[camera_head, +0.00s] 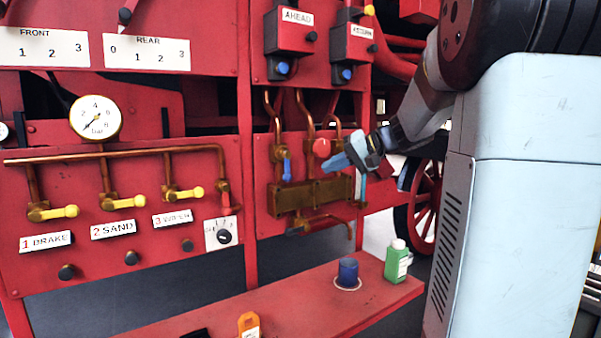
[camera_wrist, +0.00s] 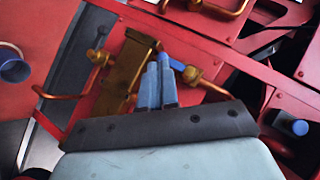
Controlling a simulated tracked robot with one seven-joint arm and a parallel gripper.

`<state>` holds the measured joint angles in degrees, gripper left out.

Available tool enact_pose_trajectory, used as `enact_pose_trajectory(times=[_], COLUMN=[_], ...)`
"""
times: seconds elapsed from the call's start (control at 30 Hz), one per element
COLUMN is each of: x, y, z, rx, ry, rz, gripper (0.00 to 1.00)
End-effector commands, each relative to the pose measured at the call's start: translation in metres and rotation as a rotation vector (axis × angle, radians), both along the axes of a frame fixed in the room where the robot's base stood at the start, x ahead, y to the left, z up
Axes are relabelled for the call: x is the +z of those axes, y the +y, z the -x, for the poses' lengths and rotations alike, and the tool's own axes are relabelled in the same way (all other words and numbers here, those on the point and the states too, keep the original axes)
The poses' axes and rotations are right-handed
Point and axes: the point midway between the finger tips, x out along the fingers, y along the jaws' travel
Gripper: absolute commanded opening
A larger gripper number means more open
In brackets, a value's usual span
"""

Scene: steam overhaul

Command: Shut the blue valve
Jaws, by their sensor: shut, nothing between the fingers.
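The blue valve (camera_head: 287,168) is a short blue lever on a brass body, on the red panel above a brass block (camera_head: 313,195). In the head view its lever hangs straight down, roughly in line with its copper pipe. In the wrist view the blue lever (camera_wrist: 178,65) shows just beyond my fingertips, partly hidden by them. My gripper (camera_head: 329,166) is shut and empty, to the right of the lever in the head view, with a visible gap between them. Its two fingers (camera_wrist: 158,66) lie side by side in the wrist view. Whether they touch the lever there I cannot tell.
Yellow levers (camera_head: 126,202) line the panel at left. A red shelf (camera_head: 300,306) below holds a blue cup (camera_head: 348,272), a green bottle (camera_head: 396,261) and an orange item (camera_head: 249,325).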

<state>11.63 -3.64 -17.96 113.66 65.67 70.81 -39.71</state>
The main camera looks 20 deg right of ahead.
Motion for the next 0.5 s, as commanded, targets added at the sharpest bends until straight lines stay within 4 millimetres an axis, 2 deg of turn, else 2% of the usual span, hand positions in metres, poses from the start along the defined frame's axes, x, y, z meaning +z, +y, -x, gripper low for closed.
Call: enact_pose_trajectory(times=[0.03,0.2,0.33,0.5], x=[0.002,0.011,0.014,0.016], y=[-0.011,-0.039,-0.051,-0.057], z=[-0.012,-0.038,-0.049,-0.053], rx=[-0.013,-0.047,-0.061,-0.067], ry=[-0.021,-0.096,-0.131,-0.146], rz=[-0.019,-0.067,-0.085,-0.091], gripper=[0.00,0.00,0.00,0.00])
